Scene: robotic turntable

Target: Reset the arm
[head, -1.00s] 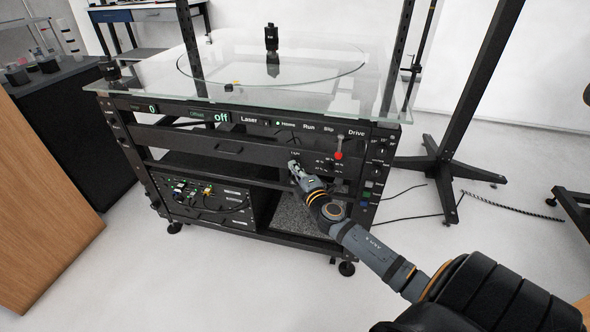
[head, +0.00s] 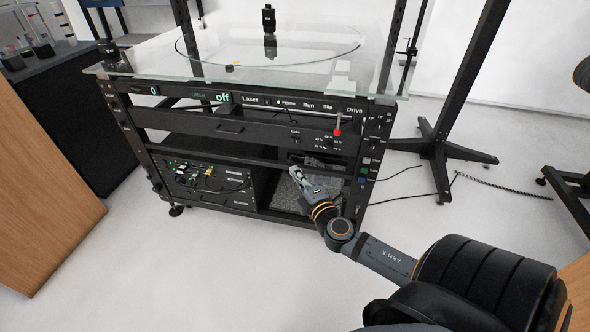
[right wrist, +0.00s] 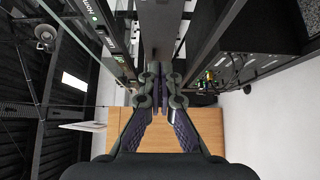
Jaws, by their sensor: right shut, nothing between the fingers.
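My right gripper (head: 295,172) is in front of the rack's lower right section in the head view, below the front panel. In the right wrist view its fingers (right wrist: 160,80) are together with nothing between them. My right arm reaches in from the lower right. The turntable rack (head: 215,129) is black with a glass top. Its panel shows a lit "off" display (head: 222,97), labels such as Laser, Home, Run, Slip and Drive, and a red-tipped lever (head: 338,132). My left gripper is not in view.
A black stand (head: 440,150) with a wide foot is right of the rack, with cables on the floor. A wooden panel (head: 45,190) and a dark bench (head: 80,120) stand at left. The pale floor in front is clear.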

